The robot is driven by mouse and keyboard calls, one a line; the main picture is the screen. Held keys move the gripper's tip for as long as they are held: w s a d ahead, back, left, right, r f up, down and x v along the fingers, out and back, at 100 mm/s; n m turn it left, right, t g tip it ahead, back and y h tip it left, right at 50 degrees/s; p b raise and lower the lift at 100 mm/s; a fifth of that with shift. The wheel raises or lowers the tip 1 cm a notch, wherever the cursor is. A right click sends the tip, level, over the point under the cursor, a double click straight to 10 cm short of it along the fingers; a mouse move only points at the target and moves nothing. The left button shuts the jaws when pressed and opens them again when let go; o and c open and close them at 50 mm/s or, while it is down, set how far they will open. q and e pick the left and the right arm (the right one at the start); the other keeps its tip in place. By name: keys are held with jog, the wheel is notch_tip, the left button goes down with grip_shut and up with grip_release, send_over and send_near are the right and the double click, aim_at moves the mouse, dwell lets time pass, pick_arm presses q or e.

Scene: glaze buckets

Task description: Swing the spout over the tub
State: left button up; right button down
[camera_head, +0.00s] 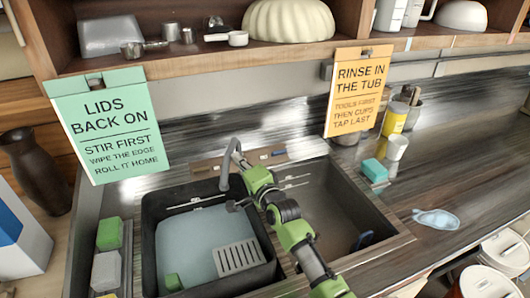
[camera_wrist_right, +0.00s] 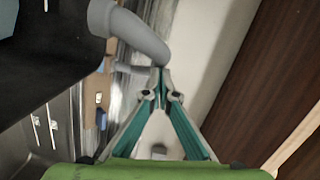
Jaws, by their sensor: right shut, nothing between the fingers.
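The grey spout (camera_head: 229,160) rises behind the sink, and its curved end hangs down near the back right rim of the black tub. The tub (camera_head: 150,245) sits in the left basin and holds pale bluish water. My right gripper (camera_head: 235,205) reaches in from the lower right, over the right part of the tub. In the right wrist view the spout (camera_wrist_right: 140,35) curves close by the fingertips of my right gripper (camera_wrist_right: 160,75), which is shut and empty. I cannot tell whether they touch. My left gripper is not in view.
The right basin (camera_head: 335,210) is empty apart from a dark item at its front. A grey slotted piece (camera_head: 239,257) is in the tub. A green sign (camera_head: 108,125) and an orange sign (camera_head: 357,92) hang from the shelf. A teal sponge (camera_head: 374,170) lies on the counter.

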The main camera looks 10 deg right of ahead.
jog(key=shift+w+a, duration=0.15)
jog(key=shift+a, duration=0.75)
jog(key=shift+w+a, duration=0.1)
jog(key=shift+a, duration=0.35)
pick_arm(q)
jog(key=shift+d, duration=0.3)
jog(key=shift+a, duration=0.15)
pick_arm(e)
jog(key=shift+a, duration=0.1)
